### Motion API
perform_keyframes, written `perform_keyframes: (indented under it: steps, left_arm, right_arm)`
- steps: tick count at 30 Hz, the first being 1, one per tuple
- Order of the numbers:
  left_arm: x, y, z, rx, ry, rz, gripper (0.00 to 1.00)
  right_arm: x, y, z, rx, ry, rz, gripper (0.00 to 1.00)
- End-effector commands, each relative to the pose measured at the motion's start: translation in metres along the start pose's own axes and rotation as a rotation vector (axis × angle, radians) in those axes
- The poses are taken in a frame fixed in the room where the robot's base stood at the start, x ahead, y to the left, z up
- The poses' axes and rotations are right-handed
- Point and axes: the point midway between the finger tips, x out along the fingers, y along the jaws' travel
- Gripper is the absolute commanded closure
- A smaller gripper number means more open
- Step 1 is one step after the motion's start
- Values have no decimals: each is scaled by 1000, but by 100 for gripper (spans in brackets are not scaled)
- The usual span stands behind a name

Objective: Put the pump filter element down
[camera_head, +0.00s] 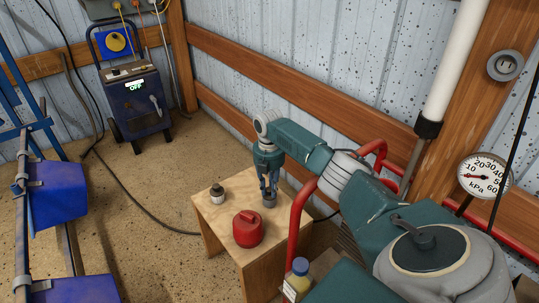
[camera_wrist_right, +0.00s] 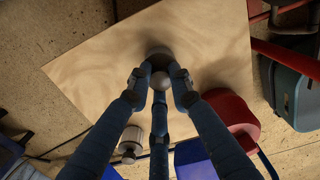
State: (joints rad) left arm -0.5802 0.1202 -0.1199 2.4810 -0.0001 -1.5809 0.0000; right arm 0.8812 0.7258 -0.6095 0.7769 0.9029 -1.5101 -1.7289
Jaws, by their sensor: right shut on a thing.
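The pump filter element is a small grey piece (camera_head: 269,202) at the tips of my right gripper (camera_head: 268,192). In the wrist view its pale rounded top (camera_wrist_right: 160,81) shows between the three fingers (camera_wrist_right: 160,82), with a darker round part (camera_wrist_right: 160,56) beyond. The right gripper is shut on it and points down over the wooden table (camera_head: 213,228). The element is at or very close to the tabletop; I cannot tell whether it touches. The fingers hide part of it. My left gripper is not in view.
A red canister (camera_head: 248,230) stands on the table close in front of the gripper. A red pipe (camera_head: 298,225) rises at the table's right. A blue-capped bottle (camera_head: 297,280) is nearer. Bare wood surrounds the element.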

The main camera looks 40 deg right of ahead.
Motion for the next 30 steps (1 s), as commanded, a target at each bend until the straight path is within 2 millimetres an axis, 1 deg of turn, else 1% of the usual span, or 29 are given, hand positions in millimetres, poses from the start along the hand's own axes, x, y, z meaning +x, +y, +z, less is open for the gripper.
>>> perform_keyframes:
  steps: [5,6,8,16,19,23,26,27,28,30]
  left_arm:
    - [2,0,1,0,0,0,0]
    - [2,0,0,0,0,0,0]
    - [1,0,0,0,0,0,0]
    - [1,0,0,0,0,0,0]
    - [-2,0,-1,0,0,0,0]
    - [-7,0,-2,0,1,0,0]
    - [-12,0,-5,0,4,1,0]
    - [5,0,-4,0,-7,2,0]
    - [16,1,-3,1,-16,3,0]
    - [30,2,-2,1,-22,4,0]
  right_arm:
    - [4,0,0,0,1,0,100]
    - [3,0,0,0,0,0,74]
    - [3,0,0,0,0,0,62]
    - [3,0,0,0,0,0,61]
    - [-3,0,0,0,0,0,61]
    - [-21,1,0,0,0,3,61]
    - [-43,1,1,-1,-1,3,61]
    - [-52,1,1,0,-1,3,61]
    - [-59,1,1,0,-1,3,61]
    - [-74,1,0,0,0,3,61]
